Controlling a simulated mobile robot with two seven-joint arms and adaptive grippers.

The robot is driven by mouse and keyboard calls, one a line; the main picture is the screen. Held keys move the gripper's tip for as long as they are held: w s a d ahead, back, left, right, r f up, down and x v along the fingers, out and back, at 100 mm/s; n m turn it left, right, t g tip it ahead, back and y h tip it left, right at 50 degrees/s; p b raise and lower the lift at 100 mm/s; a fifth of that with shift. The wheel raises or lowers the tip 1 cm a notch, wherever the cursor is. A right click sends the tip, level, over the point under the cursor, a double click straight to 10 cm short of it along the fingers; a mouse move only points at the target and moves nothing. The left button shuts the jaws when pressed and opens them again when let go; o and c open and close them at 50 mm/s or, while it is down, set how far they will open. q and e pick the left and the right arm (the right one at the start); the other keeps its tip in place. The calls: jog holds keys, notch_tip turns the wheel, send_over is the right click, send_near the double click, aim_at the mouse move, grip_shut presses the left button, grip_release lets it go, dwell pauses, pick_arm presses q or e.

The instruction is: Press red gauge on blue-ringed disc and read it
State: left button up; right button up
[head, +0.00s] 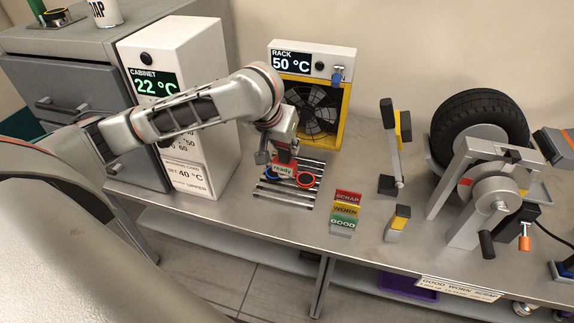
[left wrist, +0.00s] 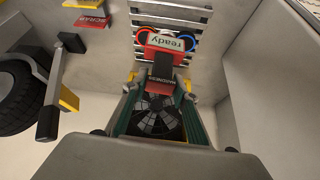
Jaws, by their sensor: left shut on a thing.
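My left gripper (head: 282,150) is shut on the red gauge (head: 284,166) and holds it upright over the slatted rack (head: 285,205). The gauge's display reads "ready"; it shows upside down in the left wrist view (left wrist: 165,42). The blue-ringed disc (head: 270,174) is at the gauge's left in the head view, mostly hidden behind it. The red-ringed disc (head: 305,179) is just to its right. In the left wrist view the blue ring (left wrist: 191,42) shows beside the gauge. I cannot tell whether the gauge's tip touches a disc. My right gripper is not in view.
A white cabinet reading 22 °C (head: 185,60) stands left of the rack, and a yellow fan unit reading 50 °C (head: 312,100) behind it. SCRAP, WORN and GOOD blocks (head: 345,212) and a tyre clamp with a tyre (head: 480,125) are to the right.

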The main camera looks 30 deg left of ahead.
pick_arm(q)
jog(key=w+a+n, duration=0.1)
jog(key=w+a, duration=0.4)
jog(key=a, duration=0.1)
jog(key=shift+y, duration=0.3)
jog(key=shift+s+a+f, duration=0.1)
jog(key=shift+f, duration=1.35)
jog(key=shift+s+a+f, duration=0.1)
jog(key=shift+f, duration=1.35)
jog(key=shift+f, duration=0.65)
notch_tip(320, 180, up, 6)
